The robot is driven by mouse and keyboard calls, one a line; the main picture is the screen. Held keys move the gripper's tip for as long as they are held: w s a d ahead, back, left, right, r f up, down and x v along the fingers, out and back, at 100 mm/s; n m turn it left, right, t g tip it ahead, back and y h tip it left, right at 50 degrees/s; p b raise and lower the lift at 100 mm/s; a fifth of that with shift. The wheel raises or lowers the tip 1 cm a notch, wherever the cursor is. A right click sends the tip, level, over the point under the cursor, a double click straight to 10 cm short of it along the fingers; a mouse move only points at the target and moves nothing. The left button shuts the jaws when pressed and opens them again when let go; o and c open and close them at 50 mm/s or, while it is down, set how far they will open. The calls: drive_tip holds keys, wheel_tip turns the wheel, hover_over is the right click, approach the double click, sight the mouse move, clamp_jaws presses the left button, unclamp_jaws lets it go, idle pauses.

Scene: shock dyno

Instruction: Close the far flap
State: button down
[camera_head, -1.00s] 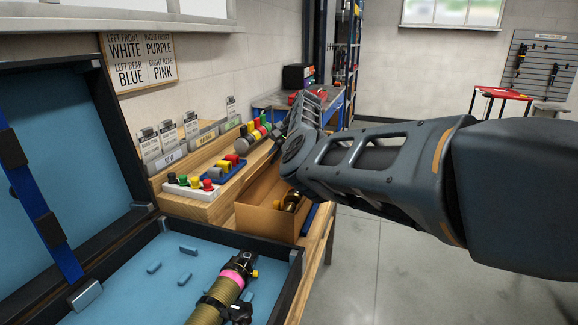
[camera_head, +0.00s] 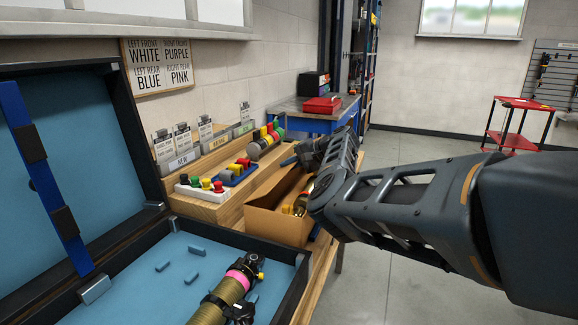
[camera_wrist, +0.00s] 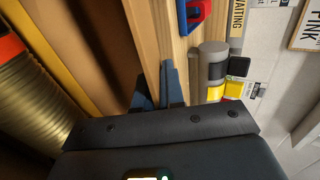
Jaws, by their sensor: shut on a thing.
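An open cardboard box (camera_head: 272,226) stands on the wooden bench, with a shock absorber partly visible inside. My gripper (camera_head: 290,160) is low at the box's far end, partly hidden by my wrist. In the wrist view its narrow blue-grey fingers (camera_wrist: 158,88) are close together between the brown cardboard (camera_wrist: 104,45) and the pale wooden shelf. They are shut on what seems to be the box's far flap, which is mostly hidden, so its angle cannot be told. The shock's brass-coloured spring (camera_wrist: 30,95) lies inside the box to the left.
A wooden shelf (camera_head: 222,210) with coloured knobs and grey cylinders runs left of the box, close to my fingers. An open blue-lined case (camera_head: 150,288) holding a shock (camera_head: 228,290) is in front. A red-topped cart (camera_head: 520,105) stands far right. The floor right is clear.

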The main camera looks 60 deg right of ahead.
drive_tip(key=c, duration=1.3)
unclamp_jaws()
drive_tip(key=shift+r, duration=0.55)
wheel_tip(320, 180, up, 3)
drive_tip(key=shift+r, duration=0.1)
drive_tip(key=s+d+r, duration=0.1)
drive_tip(key=s+r, duration=0.1)
drive_tip(key=s, duration=0.1)
drive_tip(key=s+d+r, duration=0.2)
drive_tip(key=s, duration=0.2)
drive_tip(key=s+d+r+b, duration=0.1)
drive_tip(key=s+r, duration=0.1)
drive_tip(key=s, duration=0.1)
drive_tip(key=shift+s+d+r, duration=0.35)
drive_tip(key=shift+c, duration=0.2)
